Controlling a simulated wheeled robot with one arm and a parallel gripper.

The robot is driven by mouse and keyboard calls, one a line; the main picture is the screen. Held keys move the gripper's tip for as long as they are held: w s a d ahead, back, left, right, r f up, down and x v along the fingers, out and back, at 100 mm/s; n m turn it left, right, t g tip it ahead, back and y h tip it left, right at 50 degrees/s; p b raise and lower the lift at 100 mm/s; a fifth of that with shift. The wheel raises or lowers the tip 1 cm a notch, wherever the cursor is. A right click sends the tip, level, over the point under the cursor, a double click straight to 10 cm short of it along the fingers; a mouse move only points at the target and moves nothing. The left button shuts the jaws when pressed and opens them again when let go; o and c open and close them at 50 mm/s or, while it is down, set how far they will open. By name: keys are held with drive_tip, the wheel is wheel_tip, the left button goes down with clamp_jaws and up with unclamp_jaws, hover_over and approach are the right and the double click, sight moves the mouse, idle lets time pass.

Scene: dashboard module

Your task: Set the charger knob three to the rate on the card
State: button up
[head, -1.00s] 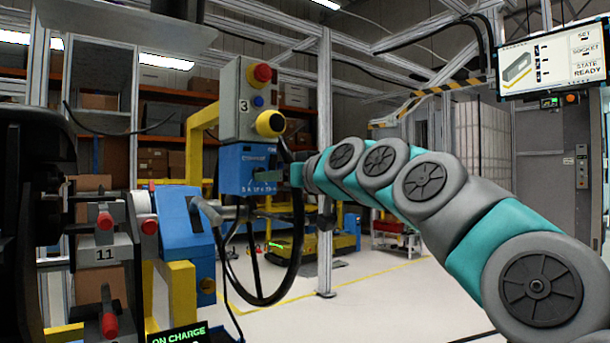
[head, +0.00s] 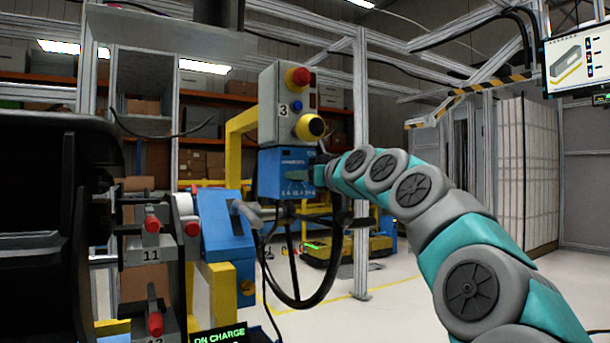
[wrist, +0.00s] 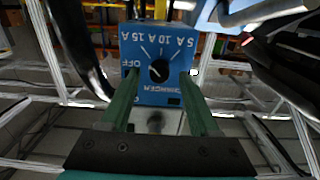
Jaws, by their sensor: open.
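The blue charger box (head: 285,160) hangs under a grey control box marked 3 in the head view. In the wrist view the charger box (wrist: 168,92) fills the top middle, its lettering upside down. Its round black knob (wrist: 159,70) sits among the OFF, 5 A, 10 A and 15 A labels; I cannot tell which mark it points to. My gripper (wrist: 159,84) is open, with one finger on each side of the knob and no clear contact. In the head view my gripper (head: 316,176) is at the box's right side, mostly hidden. No readable rate card is in view.
The grey control box (head: 285,103) carries a red button, a blue button and a yellow-ringed knob. A black cable loop (head: 300,290) hangs below. A blue and yellow stand (head: 225,240) and red-handled levers are at left. A screen (head: 578,62) is cut off at upper right.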

drive_tip(key=shift+w+a, duration=0.1)
drive_tip(key=shift+w, duration=0.05)
drive_tip(key=shift+c, duration=0.2)
clamp_jaws()
idle(0.3)
